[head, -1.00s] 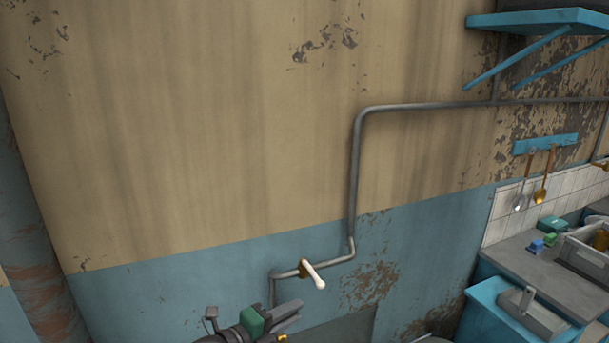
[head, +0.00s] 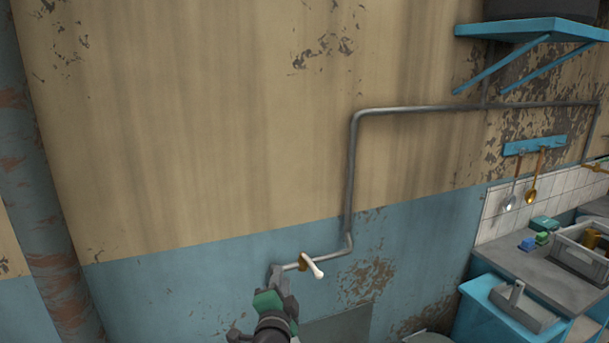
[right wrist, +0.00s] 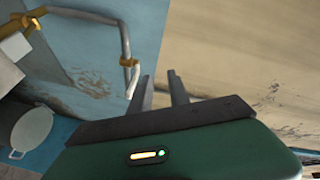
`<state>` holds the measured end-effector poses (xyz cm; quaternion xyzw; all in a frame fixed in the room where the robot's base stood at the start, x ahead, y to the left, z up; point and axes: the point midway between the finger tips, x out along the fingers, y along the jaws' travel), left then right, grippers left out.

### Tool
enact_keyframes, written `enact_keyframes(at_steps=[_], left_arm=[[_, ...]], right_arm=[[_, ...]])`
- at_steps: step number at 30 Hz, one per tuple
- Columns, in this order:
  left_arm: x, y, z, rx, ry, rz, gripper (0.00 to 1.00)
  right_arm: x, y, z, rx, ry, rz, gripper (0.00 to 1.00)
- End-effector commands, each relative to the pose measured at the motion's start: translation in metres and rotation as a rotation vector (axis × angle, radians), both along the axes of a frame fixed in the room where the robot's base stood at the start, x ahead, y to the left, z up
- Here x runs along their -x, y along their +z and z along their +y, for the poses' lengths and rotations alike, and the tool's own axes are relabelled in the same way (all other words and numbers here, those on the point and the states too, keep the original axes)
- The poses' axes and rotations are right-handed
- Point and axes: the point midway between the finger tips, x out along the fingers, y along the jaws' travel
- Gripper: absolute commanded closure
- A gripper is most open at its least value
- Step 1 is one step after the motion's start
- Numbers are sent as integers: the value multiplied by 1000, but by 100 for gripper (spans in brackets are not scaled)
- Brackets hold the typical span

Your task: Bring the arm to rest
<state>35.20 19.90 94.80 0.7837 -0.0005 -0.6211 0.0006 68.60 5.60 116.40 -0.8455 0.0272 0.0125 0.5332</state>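My right gripper (head: 281,279), grey fingers on a green body, stands low in the middle of the head view with its fingers pointing up. In the right wrist view the two fingers (right wrist: 162,90) stand apart with nothing between them, so it is open and empty. In the head view it overlaps the lower end of the wall pipe; whether it touches the pipe cannot be told. My left gripper is not in view.
A grey pipe (head: 352,180) with a brass valve and white handle (head: 313,267) runs along the wall. At the right are a counter (head: 535,283), a blue bin (head: 482,318), hanging utensils (head: 532,190) and a blue shelf (head: 530,29). A pale round vessel (right wrist: 32,130) shows in the wrist view.

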Motion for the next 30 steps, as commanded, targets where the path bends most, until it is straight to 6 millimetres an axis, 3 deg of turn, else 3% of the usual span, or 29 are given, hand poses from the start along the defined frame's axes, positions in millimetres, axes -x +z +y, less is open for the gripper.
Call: enact_keyframes(at_steps=[2,5,9,12,15,18,22,30], left_arm=[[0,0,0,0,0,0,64],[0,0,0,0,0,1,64],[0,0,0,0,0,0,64],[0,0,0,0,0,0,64],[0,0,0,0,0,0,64],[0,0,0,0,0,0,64],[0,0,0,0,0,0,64],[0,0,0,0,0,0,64]], right_arm=[[9,-15,-16,172,124,81,78],[47,-64,-58,449,308,280,78],[128,-134,-131,705,493,586,78],[196,-171,-179,814,597,793,78],[260,-195,-218,872,688,972,78],[307,-208,-241,897,753,1093,78],[334,-214,-252,906,792,1161,78],[335,-215,-252,906,796,1165,78]])
